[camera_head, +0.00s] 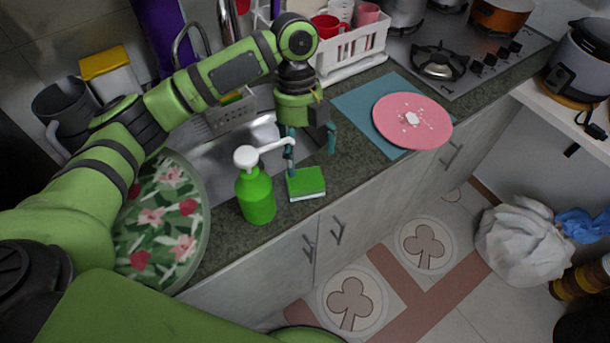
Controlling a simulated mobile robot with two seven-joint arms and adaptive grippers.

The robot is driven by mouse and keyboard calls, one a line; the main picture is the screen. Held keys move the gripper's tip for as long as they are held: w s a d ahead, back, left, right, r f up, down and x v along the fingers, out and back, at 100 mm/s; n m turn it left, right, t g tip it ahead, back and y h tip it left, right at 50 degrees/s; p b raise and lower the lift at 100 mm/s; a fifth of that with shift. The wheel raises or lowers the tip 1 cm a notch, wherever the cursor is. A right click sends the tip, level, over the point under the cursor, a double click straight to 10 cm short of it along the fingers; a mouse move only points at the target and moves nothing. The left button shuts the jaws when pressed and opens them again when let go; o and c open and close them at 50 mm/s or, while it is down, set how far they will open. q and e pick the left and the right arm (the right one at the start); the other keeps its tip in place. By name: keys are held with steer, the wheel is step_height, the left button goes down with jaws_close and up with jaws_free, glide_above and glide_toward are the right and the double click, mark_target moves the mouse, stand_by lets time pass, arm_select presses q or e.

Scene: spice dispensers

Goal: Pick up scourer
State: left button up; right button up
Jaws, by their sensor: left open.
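The scourer (307,182) is a green pad with a paler edge. It lies flat on the dark counter just right of the green pump bottle. My left gripper (311,152) hangs above and behind the scourer, fingers pointing down. Its two teal fingers are spread apart, and nothing shows between them. The left finger is close to the bottle's white spout and partly hidden by it. My right gripper is not in view.
The green pump bottle (256,193) with its white spout stands beside the scourer. A floral round tray (160,225) leans at left. A pink plate (412,121) lies on a teal mat (360,100) at right. The sink (225,155) is behind. The counter's front edge is near.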

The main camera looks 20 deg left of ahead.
mark_target(305, 177)
arm_select(q)
steer(key=shift+s+d, duration=0.35)
steer(key=shift+s, duration=0.3)
steer(key=p+x, duration=0.1)
steer(key=x, duration=0.3)
steer(key=shift+w+a+f, duration=0.1)
steer(key=shift+f, duration=0.4)
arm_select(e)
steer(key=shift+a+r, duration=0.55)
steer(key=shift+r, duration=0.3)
arm_select(q)
steer(key=shift+c, duration=0.4)
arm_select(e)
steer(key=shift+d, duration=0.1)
arm_select(q)
steer(key=c, duration=0.9)
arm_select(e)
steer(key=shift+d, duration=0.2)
arm_select(q)
steer(key=shift+c, duration=0.4)
